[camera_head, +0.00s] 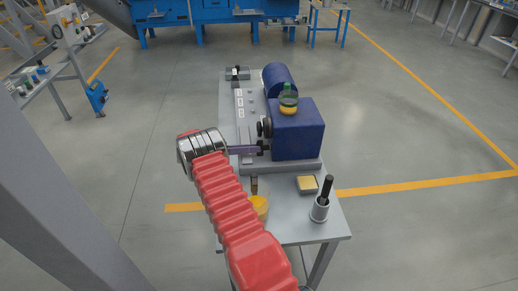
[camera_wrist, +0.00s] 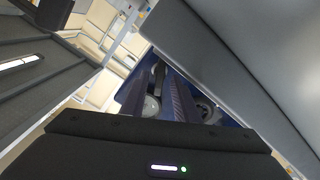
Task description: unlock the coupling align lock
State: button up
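A blue drive unit (camera_head: 297,135) with a blue cylindrical motor (camera_head: 278,78) behind it stands on a grey bench. Black round parts (camera_head: 264,127) sit on its left face, by the shaft side; I cannot tell which part is the coupling align lock. My gripper (camera_head: 262,147) reaches in from the left, its tip close to the lower left face of the unit. In the wrist view, dark fingers (camera_wrist: 172,93) point at a blue surface (camera_wrist: 130,94) with round light parts (camera_wrist: 152,105) around them. Contact and finger gap are unclear.
Floor around the bench is clear.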

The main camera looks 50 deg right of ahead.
aim_at(263, 148)
jog(key=shift+x, duration=1.5)
grip_shut()
